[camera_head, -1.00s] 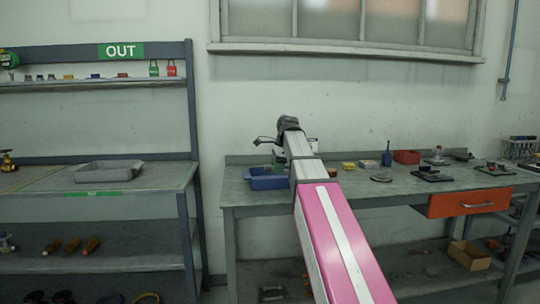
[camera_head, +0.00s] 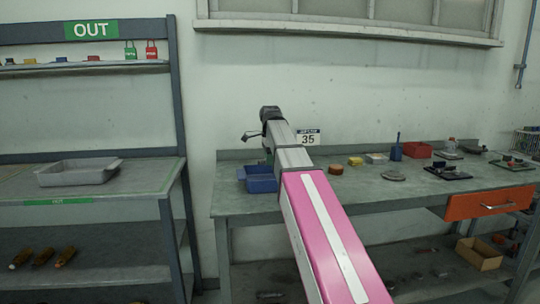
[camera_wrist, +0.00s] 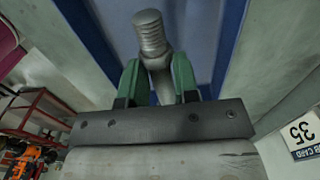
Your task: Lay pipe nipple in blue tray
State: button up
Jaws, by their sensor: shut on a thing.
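In the wrist view, my gripper (camera_wrist: 160,85) has its green fingers shut on a grey metal pipe nipple (camera_wrist: 151,35) with a threaded end. The nipple sticks out past the fingertips, over the blue floor of the blue tray (camera_wrist: 235,40). I cannot tell how high it is above the floor. In the head view the blue tray (camera_head: 262,185) stands on the workbench at its left end, partly hidden by my arm. My gripper and the nipple are hidden behind my arm there.
The workbench (camera_head: 345,190) also holds a red box (camera_head: 417,150), a blue bottle (camera_head: 396,151), a yellow block (camera_head: 355,161) and a round grey disc (camera_head: 393,176). A card marked 35 (camera_head: 308,138) is behind my arm. A grey tray (camera_head: 78,172) sits on the OUT shelf at left.

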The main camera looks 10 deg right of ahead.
jog(key=shift+f, duration=3.35)
jog(key=o, duration=1)
notch_tip(320, 180, up, 10)
jog(key=shift+r, duration=0.4)
